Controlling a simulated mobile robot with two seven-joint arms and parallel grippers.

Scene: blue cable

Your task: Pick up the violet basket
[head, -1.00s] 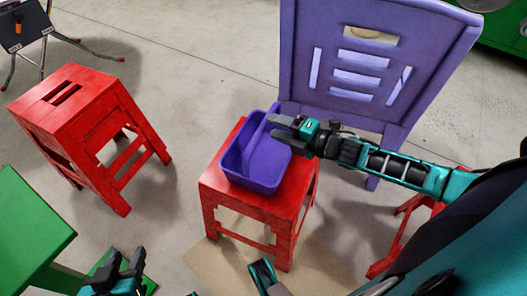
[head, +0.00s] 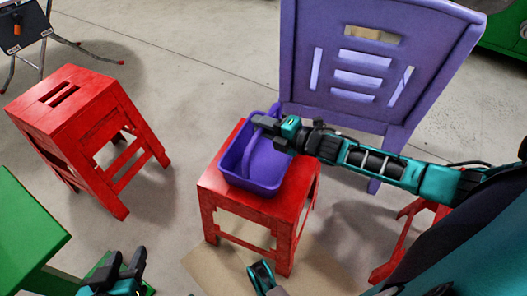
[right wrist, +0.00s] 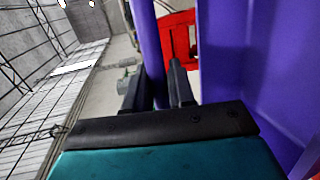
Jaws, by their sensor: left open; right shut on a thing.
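The violet basket (head: 262,172) sits on top of a red stool (head: 214,190) in the middle of the head view. Its handle arches across it. My right gripper (head: 262,124) is at the handle's upper part, at the basket's back right. In the right wrist view the basket's handle (right wrist: 148,45) passes between the fingers of my right gripper (right wrist: 158,88), which is shut on it; the basket wall (right wrist: 228,70) fills the right side. My left gripper (head: 122,268) is open and empty at the bottom left of the head view, well away from the basket.
A violet chair (head: 325,85) stands right behind the basket's stool. Another red stool (head: 90,105) stands at the left, and a green table (head: 25,230) is at the lower left. Bare floor lies between the two stools.

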